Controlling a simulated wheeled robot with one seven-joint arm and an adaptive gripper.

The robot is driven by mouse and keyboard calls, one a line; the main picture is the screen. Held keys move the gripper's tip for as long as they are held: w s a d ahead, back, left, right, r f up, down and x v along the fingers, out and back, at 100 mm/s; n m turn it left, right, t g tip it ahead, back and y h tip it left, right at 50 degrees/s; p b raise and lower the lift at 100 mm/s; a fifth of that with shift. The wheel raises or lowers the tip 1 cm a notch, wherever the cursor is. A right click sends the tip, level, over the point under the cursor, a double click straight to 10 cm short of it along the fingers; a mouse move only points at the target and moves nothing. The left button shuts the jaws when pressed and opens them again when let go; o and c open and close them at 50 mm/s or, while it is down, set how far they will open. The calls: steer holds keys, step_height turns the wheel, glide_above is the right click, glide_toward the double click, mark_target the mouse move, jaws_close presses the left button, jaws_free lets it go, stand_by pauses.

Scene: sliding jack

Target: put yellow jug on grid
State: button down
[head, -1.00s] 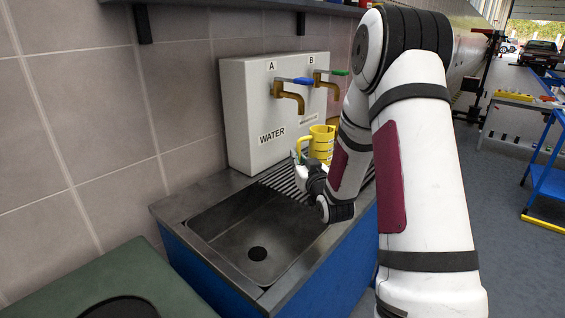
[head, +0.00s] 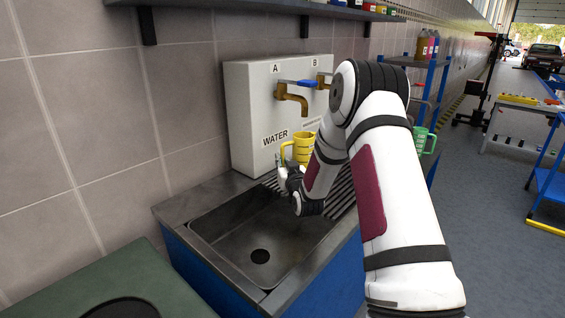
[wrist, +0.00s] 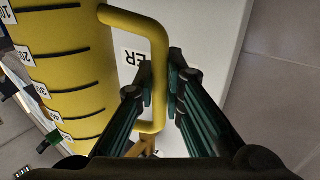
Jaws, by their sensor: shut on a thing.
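The yellow jug (head: 302,146) stands about upright in front of the white water dispenser (head: 250,120), below tap A. It has black level marks, and its handle (wrist: 158,70) shows in the wrist view. My gripper (wrist: 152,88) has its fingers on both sides of that handle and is shut on it. In the head view my gripper (head: 283,175) is at the jug's lower left, partly hidden by my wrist. The ribbed grid (head: 341,196) is beside the sink basin, partly covered by my arm. The jug's base is hidden, so I cannot tell whether it touches the grid.
The sink basin (head: 255,235) is empty, in front of the grid. Brass tap A (head: 290,97) with a blue lever is above the jug. A green jug (head: 424,141) is to the right, behind my arm. A wall shelf (head: 270,8) runs overhead.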

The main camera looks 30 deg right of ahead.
steer(key=shift+r, duration=0.1)
steer(key=c, duration=1.7)
jaws_free()
